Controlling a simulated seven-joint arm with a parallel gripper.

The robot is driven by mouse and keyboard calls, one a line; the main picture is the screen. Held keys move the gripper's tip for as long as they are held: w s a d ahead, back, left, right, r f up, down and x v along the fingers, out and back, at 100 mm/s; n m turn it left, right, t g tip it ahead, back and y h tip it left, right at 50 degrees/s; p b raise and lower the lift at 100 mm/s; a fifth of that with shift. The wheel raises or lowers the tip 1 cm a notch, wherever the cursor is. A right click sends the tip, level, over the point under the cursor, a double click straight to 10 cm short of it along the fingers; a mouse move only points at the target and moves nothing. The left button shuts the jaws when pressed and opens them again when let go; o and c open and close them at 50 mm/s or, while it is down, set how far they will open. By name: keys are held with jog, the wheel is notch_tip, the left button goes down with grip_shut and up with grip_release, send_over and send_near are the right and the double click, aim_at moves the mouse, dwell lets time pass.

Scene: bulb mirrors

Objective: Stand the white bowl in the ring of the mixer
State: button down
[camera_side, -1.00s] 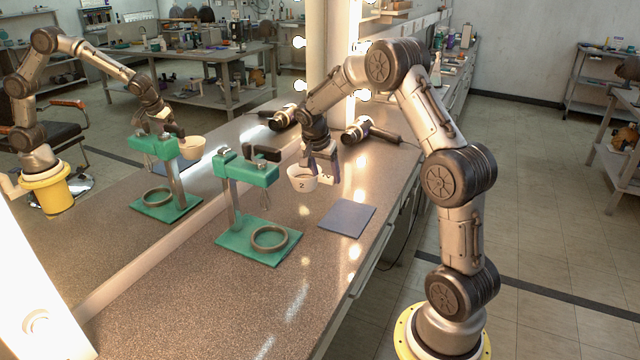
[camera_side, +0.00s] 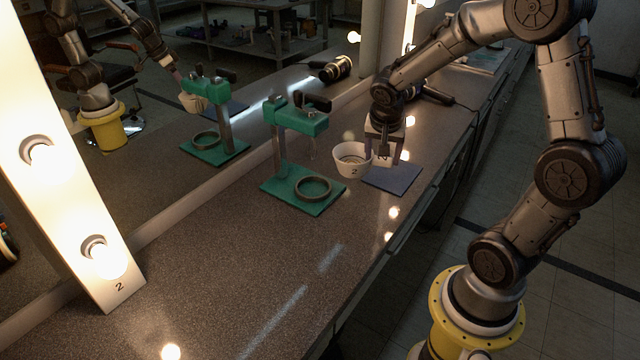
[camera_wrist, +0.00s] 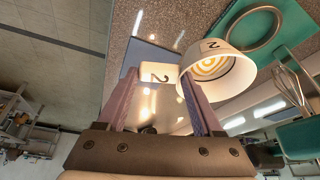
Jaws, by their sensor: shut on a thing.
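The white bowl (camera_side: 351,161), marked 2, hangs above the counter at the mixer's right, its opening up. It also shows in the wrist view (camera_wrist: 239,78), with yellow rings inside. My gripper (camera_side: 382,153) is shut on the bowl's white tab (camera_wrist: 160,76), also marked 2, at the bowl's right side. The green mixer (camera_side: 297,117) stands on the counter, its head raised on a post. Its ring (camera_side: 313,188) lies on the green base, empty, left of and below the bowl. The whisk (camera_wrist: 291,88) hangs under the head in the wrist view.
A blue-grey mat (camera_side: 393,180) lies right of the bowl. A hair dryer (camera_side: 428,92) lies farther back. The mirror (camera_side: 150,170) along the left repeats the mixer, bowl and arm. The counter (camera_side: 240,260) in front of the mixer is clear.

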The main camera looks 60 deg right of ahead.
aim_at(341, 159)
jog(key=s+a+f+n+t+y, duration=0.1)
jog(key=s+a+f+n, duration=0.15)
jog(key=a, duration=0.35)
jog(key=s+a+f+n+t, duration=0.1)
jog(key=a+f+n, duration=0.15)
jog(key=a, duration=0.45)
jog(key=shift+n, duration=0.3)
jog(key=w+d, duration=0.7)
jog(key=w, duration=0.2)
jog(key=w+d+r, duration=0.1)
jog(key=w+d, duration=0.3)
jog(key=shift+w+d, duration=0.3)
jog(key=shift+w, duration=0.05)
jog(key=shift+f, duration=1.7)
jog(key=shift+c, duration=0.2)
grip_release()
jog(key=shift+f, duration=0.1)
